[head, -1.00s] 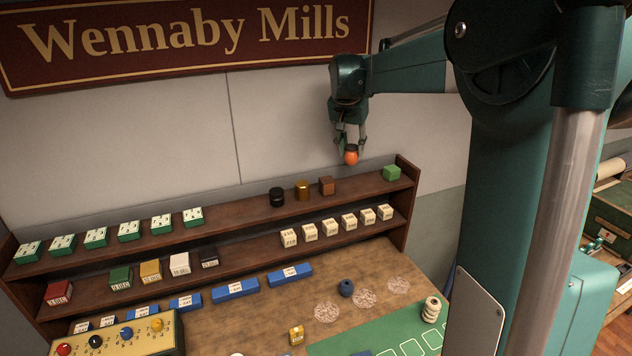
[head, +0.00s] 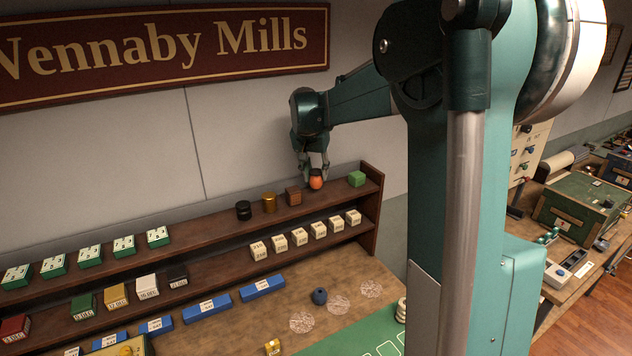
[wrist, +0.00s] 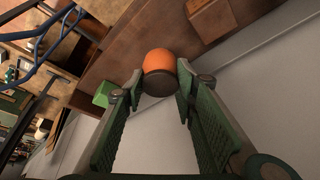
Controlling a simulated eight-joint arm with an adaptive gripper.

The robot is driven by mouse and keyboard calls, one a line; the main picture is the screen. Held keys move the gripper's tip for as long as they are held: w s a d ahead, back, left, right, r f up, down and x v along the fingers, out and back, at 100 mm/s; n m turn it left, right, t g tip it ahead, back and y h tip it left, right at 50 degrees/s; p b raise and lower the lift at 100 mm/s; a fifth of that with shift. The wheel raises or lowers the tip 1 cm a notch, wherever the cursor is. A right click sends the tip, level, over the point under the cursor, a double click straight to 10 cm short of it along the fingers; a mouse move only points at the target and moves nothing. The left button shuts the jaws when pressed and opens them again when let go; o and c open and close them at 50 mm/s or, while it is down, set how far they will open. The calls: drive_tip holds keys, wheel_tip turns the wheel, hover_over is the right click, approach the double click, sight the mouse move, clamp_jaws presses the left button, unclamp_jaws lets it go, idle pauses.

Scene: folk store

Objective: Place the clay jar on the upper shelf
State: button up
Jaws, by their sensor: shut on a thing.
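The clay jar (head: 316,181) is small and orange with a dark lid. My gripper (head: 315,172) points down from above and is shut on it. In the wrist view the jar (wrist: 158,62) sits between the two fingertips, its dark lid toward the camera. The jar is at the upper shelf (head: 330,190), in the gap between a brown block (head: 293,196) and a green block (head: 356,178). It is at or just above the board; I cannot tell whether it touches.
Several green-and-white boxes (head: 90,256) line the shelf's left part. The lower shelf (head: 215,274) holds cream blocks (head: 279,242). The wall and sign (head: 170,50) are behind.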

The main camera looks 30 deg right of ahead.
sight(316, 181)
drive_tip(key=shift+f, duration=1.85)
drive_tip(key=o, duration=0.9)
drive_tip(key=shift+f, duration=0.1)
drive_tip(key=shift+o, duration=0.2)
drive_tip(key=shift+r, duration=0.2)
drive_tip(key=v, duration=1.2)
